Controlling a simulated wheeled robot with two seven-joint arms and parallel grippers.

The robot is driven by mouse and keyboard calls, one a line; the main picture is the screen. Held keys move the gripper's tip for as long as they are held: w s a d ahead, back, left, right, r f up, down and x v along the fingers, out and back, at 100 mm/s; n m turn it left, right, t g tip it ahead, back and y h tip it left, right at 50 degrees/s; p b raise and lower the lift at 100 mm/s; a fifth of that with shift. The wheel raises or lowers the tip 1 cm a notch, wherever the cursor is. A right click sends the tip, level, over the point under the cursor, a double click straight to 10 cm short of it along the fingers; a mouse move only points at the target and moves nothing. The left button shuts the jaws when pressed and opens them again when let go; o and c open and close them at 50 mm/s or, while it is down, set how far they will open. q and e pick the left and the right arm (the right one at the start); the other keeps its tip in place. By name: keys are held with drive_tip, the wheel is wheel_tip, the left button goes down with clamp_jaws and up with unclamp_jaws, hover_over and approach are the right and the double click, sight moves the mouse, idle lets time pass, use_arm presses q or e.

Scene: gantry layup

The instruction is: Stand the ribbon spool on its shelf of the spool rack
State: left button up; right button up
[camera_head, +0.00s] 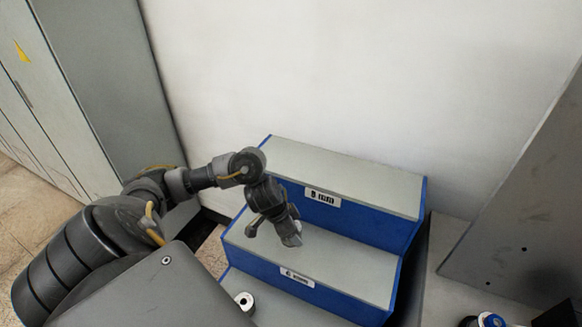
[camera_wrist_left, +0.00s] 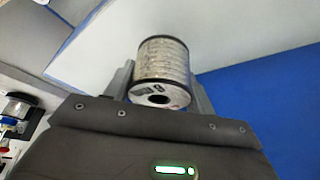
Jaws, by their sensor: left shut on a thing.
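The spool rack is a blue stepped stand with grey treads; its top shelf (camera_head: 345,175), middle shelf (camera_head: 340,262) and part of a lower shelf (camera_head: 275,313) show in the head view. My left gripper (camera_head: 291,238) is above the middle shelf, pointing down. In the left wrist view it is shut on the ribbon spool (camera_wrist_left: 163,66), pale windings between dark flanges, held between two grey fingers. In the head view the spool is mostly hidden by the gripper. I cannot tell whether it touches the shelf. My right gripper is not in view.
A small white spool-like piece (camera_head: 245,300) with a dark hole stands on the lower shelf. White labels (camera_head: 297,277) mark the blue risers. A grey panel (camera_head: 520,210) stands at the right, a white wall behind, grey cabinets (camera_head: 75,90) at the left. The top shelf is bare.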

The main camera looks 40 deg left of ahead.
use_arm(q)
drive_tip(key=shift+a+f, duration=0.1)
drive_tip(key=shift+f, duration=0.1)
drive_tip(key=f, duration=0.3)
drive_tip(key=shift+w+a+f+b, duration=0.1)
drive_tip(key=shift+a+f+b, duration=0.2)
drive_tip(key=shift+a, duration=0.05)
drive_tip(key=shift+d, duration=0.1)
drive_tip(key=o, duration=1.3)
drive_tip(key=shift+f, duration=0.1)
